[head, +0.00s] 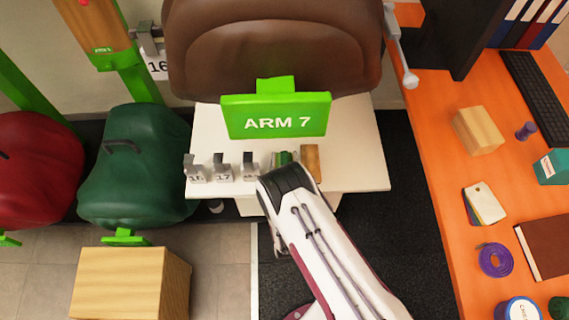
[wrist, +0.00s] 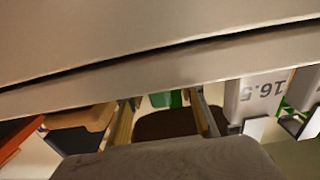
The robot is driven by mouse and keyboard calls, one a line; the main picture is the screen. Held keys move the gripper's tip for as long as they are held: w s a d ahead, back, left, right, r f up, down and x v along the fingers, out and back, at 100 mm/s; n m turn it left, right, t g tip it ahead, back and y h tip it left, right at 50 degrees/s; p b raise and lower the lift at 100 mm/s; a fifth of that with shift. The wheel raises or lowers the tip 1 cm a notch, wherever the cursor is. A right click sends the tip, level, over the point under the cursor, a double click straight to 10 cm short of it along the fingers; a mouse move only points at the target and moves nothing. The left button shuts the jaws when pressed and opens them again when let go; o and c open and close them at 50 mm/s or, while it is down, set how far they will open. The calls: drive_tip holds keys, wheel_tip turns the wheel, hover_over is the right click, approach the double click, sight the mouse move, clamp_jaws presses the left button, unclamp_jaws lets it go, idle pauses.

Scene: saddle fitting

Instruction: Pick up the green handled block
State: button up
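In the head view, a small green piece (head: 283,157) shows on the white table, just beyond the end of my arm. It looks like the green handled block, but my arm covers much of that spot and no handle can be made out. In the wrist view a small green patch (wrist: 165,98) shows in a narrow gap between large grey-beige surfaces. I cannot tell whether it is the same block.
On the white table (head: 360,178) several numbered grey gauges (head: 223,170) stand left, and a wooden block (head: 311,160) stands right of the green piece. The green ARM 7 sign (head: 278,117) and brown saddle (head: 275,50) overhang it. In the wrist view, a 16.5 label (wrist: 263,88) is upside down.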

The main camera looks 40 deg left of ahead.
clamp_jaws()
drive_tip(key=shift+r, duration=0.1)
idle(0.4)
drive_tip(key=shift+r, duration=1.25)
drive_tip(key=v, duration=1.8)
drive_tip(key=shift+r, duration=0.5)
